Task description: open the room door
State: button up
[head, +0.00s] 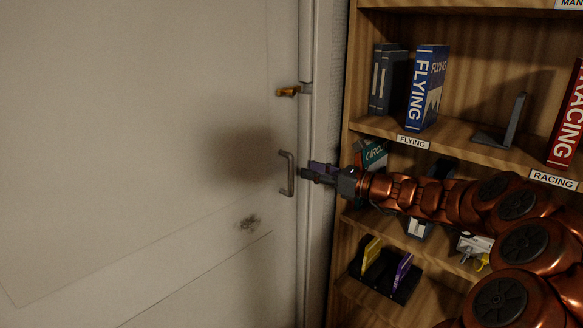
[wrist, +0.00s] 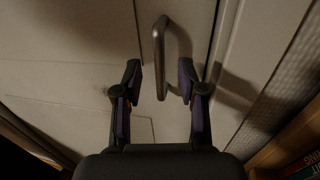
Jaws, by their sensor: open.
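The room door (head: 150,130) is a pale panel that fills the left of the head view, and it looks shut against its frame. A dark metal pull handle (head: 287,174) stands upright near its right edge. The handle (wrist: 159,60) also shows in the wrist view, between the two fingers. My gripper (head: 306,174) is just right of the handle in the head view. In the wrist view my gripper (wrist: 158,82) is open, with one purple-padded finger on each side of the handle's lower part. I see gaps on both sides, and nothing is gripped.
A brass-coloured latch (head: 288,91) sits above the handle at the door's edge. A wooden bookshelf (head: 385,127) with books and labels stands close on the right, behind my arm. The space before the door's left part is clear.

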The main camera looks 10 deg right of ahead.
aim_at(291, 165)
jog(key=shift+p+x, duration=0.3)
jog(key=shift+x, duration=3.2)
jog(key=shift+c, duration=0.2)
grip_shut()
